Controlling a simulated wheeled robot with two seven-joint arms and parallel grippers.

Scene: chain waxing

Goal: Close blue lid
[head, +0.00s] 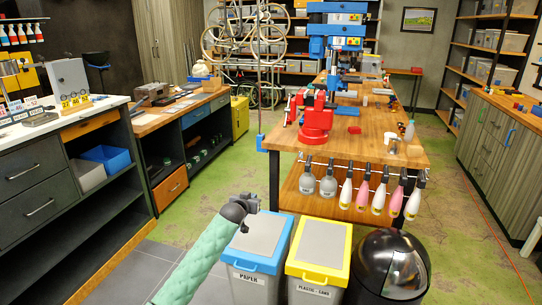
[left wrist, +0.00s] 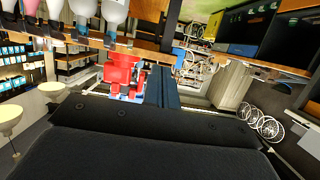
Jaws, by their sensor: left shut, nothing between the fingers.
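The blue lid (head: 283,248) is a blue frame around a grey panel, on the grey bin labelled PAPER (head: 254,288). It looks down on the bin in the head view, though part of its left side is hidden behind my left arm. My left gripper (head: 250,202) is dark, shut and empty. In the head view it overlaps the far left part of the lid; I cannot tell whether it touches. The left wrist view shows dark gripper parts, but I cannot make out the lid there. My right gripper is not in view.
A bin with a yellow lid (head: 347,255) stands right of the blue one, then a round black bin (head: 390,268). The wooden workbench (head: 375,150) with a red vise (head: 317,120) and hanging bottles is behind. Open green floor (head: 222,180) lies to the left.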

